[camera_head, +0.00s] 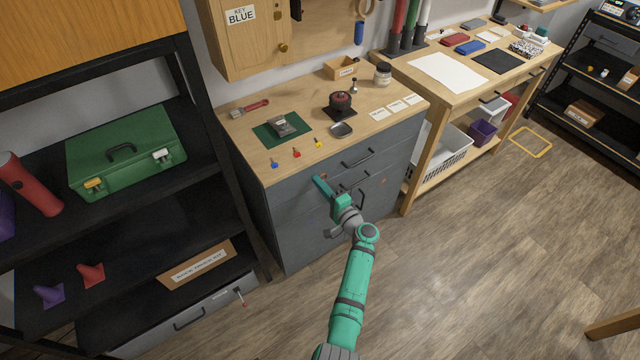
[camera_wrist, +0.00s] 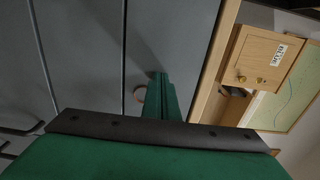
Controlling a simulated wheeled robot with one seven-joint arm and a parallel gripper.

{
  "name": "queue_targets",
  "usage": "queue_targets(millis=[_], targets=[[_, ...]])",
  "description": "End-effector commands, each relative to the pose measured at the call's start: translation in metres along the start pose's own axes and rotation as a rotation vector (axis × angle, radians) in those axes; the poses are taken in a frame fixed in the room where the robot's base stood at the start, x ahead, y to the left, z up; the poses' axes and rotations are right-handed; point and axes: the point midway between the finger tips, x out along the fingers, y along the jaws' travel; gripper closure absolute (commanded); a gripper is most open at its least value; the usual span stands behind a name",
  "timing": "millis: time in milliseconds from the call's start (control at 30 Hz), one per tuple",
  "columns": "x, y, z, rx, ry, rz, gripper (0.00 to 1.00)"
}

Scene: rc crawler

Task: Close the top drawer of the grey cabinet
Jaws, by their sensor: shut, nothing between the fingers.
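The grey cabinet (camera_head: 290,225) stands in the middle of the head view under a wooden worktop. Its top drawer (camera_head: 385,148) is the front just below the worktop, with a dark bar handle (camera_head: 358,157). The drawer looks flush or nearly so; I cannot tell if a small gap is left. My green gripper (camera_head: 320,184) is shut and empty, its tips at the upper left part of the cabinet front, left of the handle.
A black shelf (camera_head: 210,220) stands close on the left, a wooden workbench (camera_head: 405,75) on the right. The floor (camera_head: 450,270) in front is clear.

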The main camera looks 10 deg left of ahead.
Motion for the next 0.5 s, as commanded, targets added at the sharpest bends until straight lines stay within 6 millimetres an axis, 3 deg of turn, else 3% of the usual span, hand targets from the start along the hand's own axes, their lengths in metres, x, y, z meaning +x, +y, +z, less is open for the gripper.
queue_targets(millis=[33,233,500], targets=[[0.009,-0.004,0.006,-0.008,-0.011,0.001,1.0],[-0.001,-0.004,0.004,-0.009,-0.011,0.0,1.0],[-0.05,-0.002,-0.001,-0.003,-0.008,-0.002,1.0]])
